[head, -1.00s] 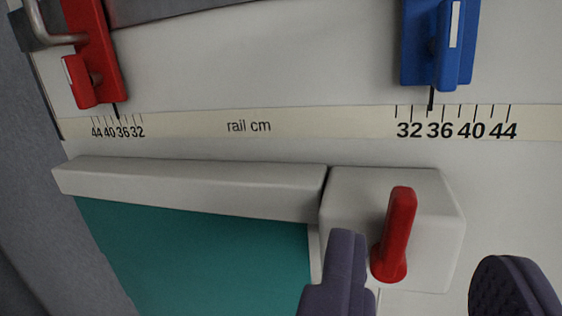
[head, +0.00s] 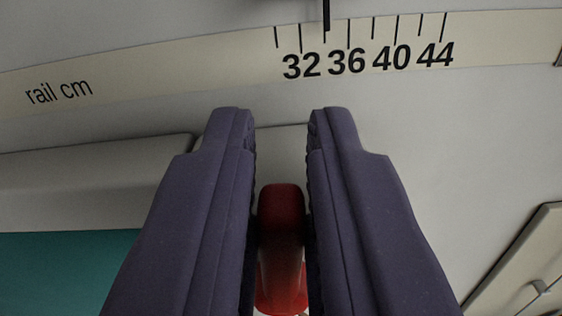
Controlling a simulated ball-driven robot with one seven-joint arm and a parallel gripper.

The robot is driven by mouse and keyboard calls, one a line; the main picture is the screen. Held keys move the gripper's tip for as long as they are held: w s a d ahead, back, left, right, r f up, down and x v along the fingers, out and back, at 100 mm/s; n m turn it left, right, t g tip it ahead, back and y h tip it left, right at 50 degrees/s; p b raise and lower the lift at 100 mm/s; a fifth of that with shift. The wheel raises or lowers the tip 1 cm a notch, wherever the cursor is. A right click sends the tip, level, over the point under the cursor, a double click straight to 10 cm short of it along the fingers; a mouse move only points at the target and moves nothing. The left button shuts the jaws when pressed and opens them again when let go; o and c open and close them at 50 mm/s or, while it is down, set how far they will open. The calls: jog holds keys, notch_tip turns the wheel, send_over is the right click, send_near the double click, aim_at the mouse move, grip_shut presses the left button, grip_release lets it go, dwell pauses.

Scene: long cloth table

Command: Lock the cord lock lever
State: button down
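The red lever (head: 281,215), which I take to be the cord lock lever, stands between the two purple fingers of my gripper (head: 281,150). The fingers sit one on each side of it, with its rounded top showing in the gap. They are drawn in close and appear shut on it. The white block that carries the lever is mostly hidden behind the fingers. The lever's base is cut off by the lower picture edge.
A pale scale strip (head: 180,65) marked "rail cm" runs above, with a black pointer (head: 326,14) near 34. A white bar (head: 90,180) and teal panel (head: 70,270) lie at left. A pale panel with a metal fitting (head: 525,285) is at lower right.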

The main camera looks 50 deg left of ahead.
jog(key=shift+s+a+f+n+b, duration=0.15)
jog(key=shift+n+b, duration=0.25)
jog(key=shift+b, duration=0.7)
jog(key=shift+s+n+b, duration=0.1)
jog(key=shift+n+b, duration=0.2)
jog(key=shift+b, duration=0.15)
jog(key=shift+r, duration=0.2)
jog(key=c, duration=1.2)
grip_release()
jog(key=shift+o, duration=0.2)
jog(key=b+v, duration=0.1)
jog(key=v, duration=0.6)
jog(key=shift+s+d, duration=0.2)
jog(key=shift+d, duration=0.1)
